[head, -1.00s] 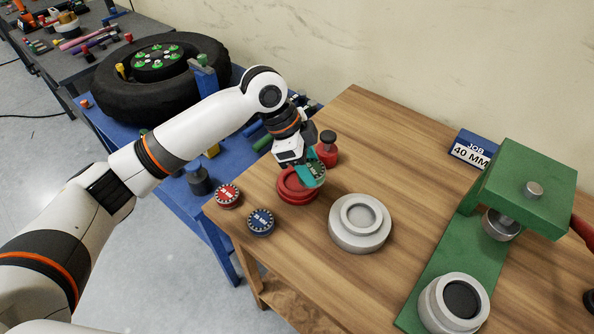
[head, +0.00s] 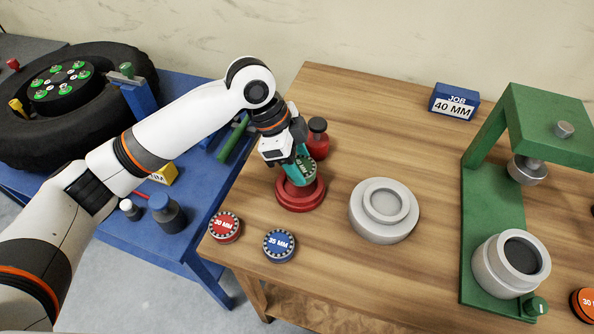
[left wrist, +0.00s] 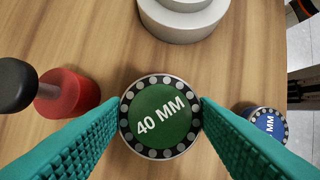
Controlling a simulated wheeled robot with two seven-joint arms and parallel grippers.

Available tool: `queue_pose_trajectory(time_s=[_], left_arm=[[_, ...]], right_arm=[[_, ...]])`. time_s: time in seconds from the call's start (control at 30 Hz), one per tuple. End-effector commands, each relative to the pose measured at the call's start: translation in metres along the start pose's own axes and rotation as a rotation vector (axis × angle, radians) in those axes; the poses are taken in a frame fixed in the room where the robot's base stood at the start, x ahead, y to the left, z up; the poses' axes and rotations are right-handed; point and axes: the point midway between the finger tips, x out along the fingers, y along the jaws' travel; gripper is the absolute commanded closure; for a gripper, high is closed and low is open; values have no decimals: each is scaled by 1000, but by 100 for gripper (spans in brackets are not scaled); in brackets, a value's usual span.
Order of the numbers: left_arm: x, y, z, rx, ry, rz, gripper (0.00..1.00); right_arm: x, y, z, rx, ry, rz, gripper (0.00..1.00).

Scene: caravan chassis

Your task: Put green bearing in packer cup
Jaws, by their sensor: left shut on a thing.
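The green bearing (left wrist: 160,117), marked 40 MM with a ring of rollers, lies between the teal fingers of my left gripper (left wrist: 160,112), which is shut on it. In the head view, my left gripper (head: 299,166) holds the bearing (head: 310,168) tilted, just over the red round cup (head: 300,197). That cup appears to be the packer cup. The bearing and fingers hide part of its inside, and I cannot tell whether they touch it. The cup does not show in the left wrist view. My right gripper is not in view.
A red piece with a black knob (head: 317,140) stands close behind the cup. A grey stepped dish (head: 384,208) is to the right. The red bearing (head: 225,227) and blue bearing (head: 279,245) lie at the front left edge. A green press (head: 490,205) stands at the right.

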Motion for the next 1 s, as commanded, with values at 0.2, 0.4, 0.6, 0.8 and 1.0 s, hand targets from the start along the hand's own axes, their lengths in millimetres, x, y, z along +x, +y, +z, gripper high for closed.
queue_pose_trajectory(time_s=[0.2, 0.4, 0.6, 0.8, 1.0], left_arm=[[20, 0, -9, -4, 0, -1, 76], [37, 0, -16, -1, 0, 2, 76], [37, 0, -16, -1, 0, 2, 76], [39, 0, -17, -1, 0, 2, 38], [38, 1, -16, -1, 0, 3, 38]], right_arm=[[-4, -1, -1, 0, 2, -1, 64], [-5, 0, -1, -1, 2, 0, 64], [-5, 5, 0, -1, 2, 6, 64], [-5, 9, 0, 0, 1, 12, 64], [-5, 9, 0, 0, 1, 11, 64]])
